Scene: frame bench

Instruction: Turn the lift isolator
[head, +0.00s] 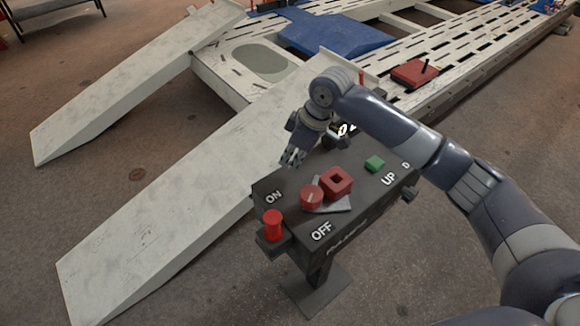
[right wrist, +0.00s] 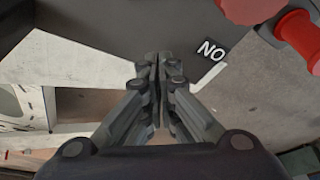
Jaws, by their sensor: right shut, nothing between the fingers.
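The lift isolator, a round red rotary knob (head: 311,197), sits on the dark control box (head: 285,187) between the ON and OFF labels. Part of a red round piece, likely the same knob, shows at the top of the right wrist view (right wrist: 250,8). My right gripper (head: 291,158) is above the far edge of the box, beyond the ON label, apart from the knob. In the right wrist view its fingers (right wrist: 157,65) are together with nothing between them. My left gripper is not in view.
A red square block (head: 337,182) and a green button (head: 375,163) sit right of the knob. A red post (head: 273,224) stands at the box's left front corner. Pale ramps (head: 170,215) and the slotted lift frame (head: 440,55) lie behind and left.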

